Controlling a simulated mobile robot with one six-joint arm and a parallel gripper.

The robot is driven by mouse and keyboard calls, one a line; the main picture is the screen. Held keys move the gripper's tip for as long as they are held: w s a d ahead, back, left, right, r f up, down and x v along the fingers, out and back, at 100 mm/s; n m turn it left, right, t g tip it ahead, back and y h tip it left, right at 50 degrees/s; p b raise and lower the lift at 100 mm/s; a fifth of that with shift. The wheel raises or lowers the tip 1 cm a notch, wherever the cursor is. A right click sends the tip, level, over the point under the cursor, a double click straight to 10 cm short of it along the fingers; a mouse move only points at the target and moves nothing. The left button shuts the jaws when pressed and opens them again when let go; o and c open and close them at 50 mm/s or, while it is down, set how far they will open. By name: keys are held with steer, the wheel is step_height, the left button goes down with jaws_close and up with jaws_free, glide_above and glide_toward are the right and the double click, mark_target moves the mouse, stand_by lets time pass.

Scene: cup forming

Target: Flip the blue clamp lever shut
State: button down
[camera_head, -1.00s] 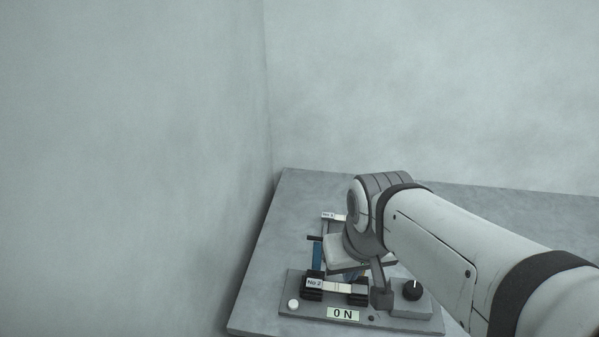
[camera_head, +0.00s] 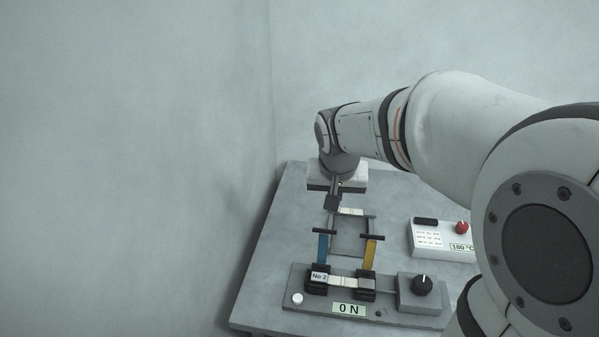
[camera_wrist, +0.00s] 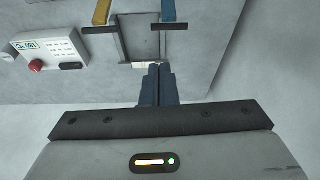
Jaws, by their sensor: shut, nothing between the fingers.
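The blue clamp lever (camera_head: 323,247) is at the left of the fixture in the head view, a blue arm with a dark crossbar handle at its far end. In the wrist view the blue lever (camera_wrist: 168,10) shows at the top edge, partly cut off. It appears to lie extended away from the dark clamp block (camera_head: 318,278); its exact tilt is hard to tell. My gripper (camera_head: 331,203) is shut and empty, just beyond the far end of the fixture, apart from the lever. Its closed fingers (camera_wrist: 157,72) point toward the frame in the wrist view.
A yellow lever (camera_head: 370,252) stands to the right of the blue one, across a grey frame (camera_head: 349,237). A knob box (camera_head: 422,290) and a "0 N" display (camera_head: 348,310) are at the front. A white controller (camera_head: 436,240) with a red knob sits right. The wall is close on the left.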

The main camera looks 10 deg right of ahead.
steer(key=w+f, duration=0.1)
steer(key=w, duration=0.3)
glide_above(323, 246)
steer(key=w, duration=0.3)
step_height(323, 246, down, 10)
steer(key=shift+d+m+p, duration=0.3)
steer(key=shift+d+p, duration=0.1)
steer(key=shift+r, duration=0.1)
steer(key=shift+a+b, duration=0.1)
steer(key=shift+b, duration=0.2)
steer(key=shift+s+t+b, duration=0.2)
steer(key=shift+t+b, duration=0.3)
steer(key=shift+b, duration=0.75)
